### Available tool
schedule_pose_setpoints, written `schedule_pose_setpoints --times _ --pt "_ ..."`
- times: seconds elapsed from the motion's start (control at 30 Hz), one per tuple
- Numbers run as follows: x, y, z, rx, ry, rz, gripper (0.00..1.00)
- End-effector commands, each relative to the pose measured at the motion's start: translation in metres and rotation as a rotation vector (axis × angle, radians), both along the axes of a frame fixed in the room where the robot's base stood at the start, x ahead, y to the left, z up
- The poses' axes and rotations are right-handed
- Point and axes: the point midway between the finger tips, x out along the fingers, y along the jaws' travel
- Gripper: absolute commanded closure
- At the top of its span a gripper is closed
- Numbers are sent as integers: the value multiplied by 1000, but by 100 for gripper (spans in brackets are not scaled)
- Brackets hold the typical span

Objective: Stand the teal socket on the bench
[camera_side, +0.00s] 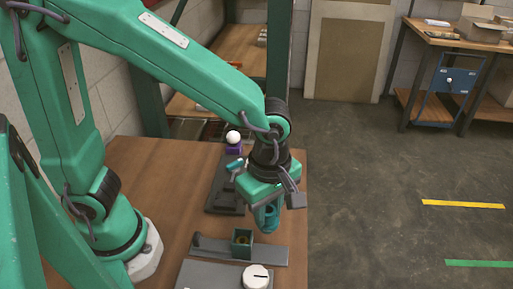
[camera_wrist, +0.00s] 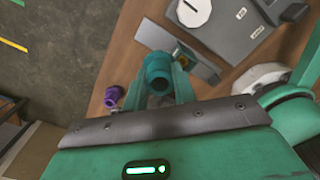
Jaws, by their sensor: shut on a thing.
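The teal socket (camera_wrist: 158,72) is a short hollow cylinder between the two fingers of my gripper (camera_wrist: 158,92) in the wrist view. My gripper is shut on it. In the side view, my gripper (camera_side: 267,212) points down over the right part of the wooden bench (camera_side: 150,165), with the teal socket (camera_side: 268,218) between its fingers. The socket appears held above the bench surface; its lower end is partly hidden by the fingers.
A green block (camera_side: 242,240) with a yellowish opening stands on a grey plate in front. A grey box with a white round dial (camera_side: 256,276) is nearer. Behind are a purple part (camera_side: 234,149) beneath a white ball (camera_side: 233,136) and a dark grey stand (camera_side: 222,195).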

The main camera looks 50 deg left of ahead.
Motion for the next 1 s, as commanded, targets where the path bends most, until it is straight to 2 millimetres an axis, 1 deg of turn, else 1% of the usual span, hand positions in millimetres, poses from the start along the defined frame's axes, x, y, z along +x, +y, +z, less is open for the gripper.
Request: schedule_pose_setpoints --times 0.17,0.5,0.7,0.83,1.0 --pt "15 14 -13 2 3 5 96" --pt "58 48 -45 2 3 7 96" --pt "79 64 -61 1 2 4 96" --pt "85 69 -65 1 1 3 96" --pt "86 70 -66 0 0 1 96"
